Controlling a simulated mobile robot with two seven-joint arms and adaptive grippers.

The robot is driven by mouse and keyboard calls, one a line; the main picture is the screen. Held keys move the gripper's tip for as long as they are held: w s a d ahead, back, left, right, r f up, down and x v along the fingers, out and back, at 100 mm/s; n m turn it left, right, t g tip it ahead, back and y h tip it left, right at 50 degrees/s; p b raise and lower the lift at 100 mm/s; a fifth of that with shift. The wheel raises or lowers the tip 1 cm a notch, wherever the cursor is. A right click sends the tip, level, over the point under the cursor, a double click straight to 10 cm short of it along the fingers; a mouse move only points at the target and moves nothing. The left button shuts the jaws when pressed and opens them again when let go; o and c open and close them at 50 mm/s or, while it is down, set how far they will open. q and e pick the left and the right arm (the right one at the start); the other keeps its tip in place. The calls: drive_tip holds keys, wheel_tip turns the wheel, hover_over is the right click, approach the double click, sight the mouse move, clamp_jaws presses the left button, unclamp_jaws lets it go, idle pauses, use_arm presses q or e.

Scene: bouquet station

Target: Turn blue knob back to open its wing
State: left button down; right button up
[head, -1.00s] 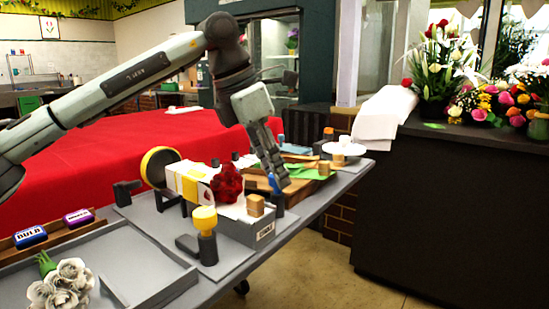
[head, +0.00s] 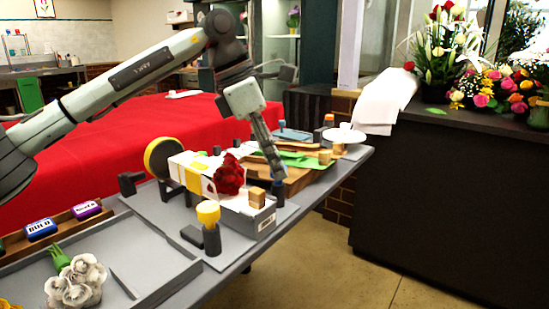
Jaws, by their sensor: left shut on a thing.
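My left gripper (head: 277,176) reaches down from the upper left, its fingers shut around the top of a short dark post with the blue knob (head: 278,187) at the table's right edge. The fingers hide most of the knob, so its turn angle and its wing are hard to make out. A matching yellow knob (head: 208,212) stands on a dark post nearer to me, with a dark wing (head: 191,235) out to its left. Between the posts lies a white wrapped box with a red flower bunch (head: 229,175). My right gripper is not in view.
A grey box with a wooden block (head: 257,198) sits close to the gripper. Behind are a wooden board with green leaves (head: 297,160) and a white plate (head: 344,135). White flowers (head: 76,282) lie in the grey tray at the front left.

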use_arm(q)
drive_tip(key=c, duration=1.2)
unclamp_jaws()
drive_tip(key=v, duration=1.2)
